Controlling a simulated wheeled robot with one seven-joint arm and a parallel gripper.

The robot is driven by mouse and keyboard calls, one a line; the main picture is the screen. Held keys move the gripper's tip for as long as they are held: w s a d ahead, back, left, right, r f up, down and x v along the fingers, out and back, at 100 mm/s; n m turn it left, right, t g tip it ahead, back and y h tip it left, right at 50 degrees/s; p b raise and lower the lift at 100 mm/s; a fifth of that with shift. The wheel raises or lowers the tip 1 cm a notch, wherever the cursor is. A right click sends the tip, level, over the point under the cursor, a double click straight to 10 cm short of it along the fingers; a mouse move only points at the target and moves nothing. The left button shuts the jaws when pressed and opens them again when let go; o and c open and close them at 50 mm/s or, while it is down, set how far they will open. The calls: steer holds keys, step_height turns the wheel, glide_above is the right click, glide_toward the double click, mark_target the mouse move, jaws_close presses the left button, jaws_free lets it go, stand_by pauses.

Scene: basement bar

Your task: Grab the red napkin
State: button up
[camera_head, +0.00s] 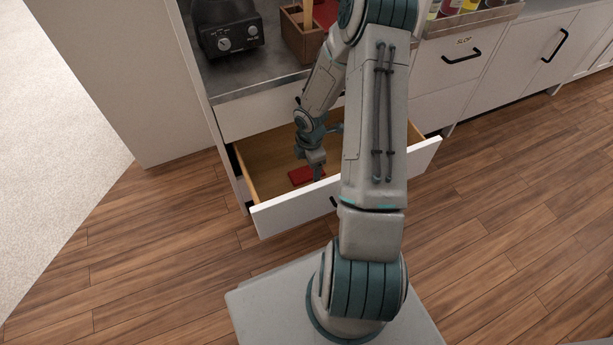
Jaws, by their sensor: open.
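A red napkin (301,176) lies flat on the wooden floor of an open drawer (262,178). My gripper (317,172) reaches down into the drawer, at the right side of the napkin. Its fingers are small in this view and overlap the napkin's right edge; I cannot tell whether they touch it. My gripper is open and holds nothing that I can see. My arm hides the right part of the drawer.
The drawer's white front panel (290,211) stands between my base and the napkin. Above are the counter (262,86), a black appliance (228,36) and a wooden caddy (300,38). Bottles (451,7) stand at the upper right. The wood floor (520,200) at right is clear.

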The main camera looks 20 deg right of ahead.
step_height(320, 180, down, 2)
steer(key=shift+f+b, duration=0.25)
steer(key=shift+b, duration=0.15)
steer(key=shift+r, duration=0.1)
steer(key=c, duration=1)
steer(key=shift+r, duration=0.15)
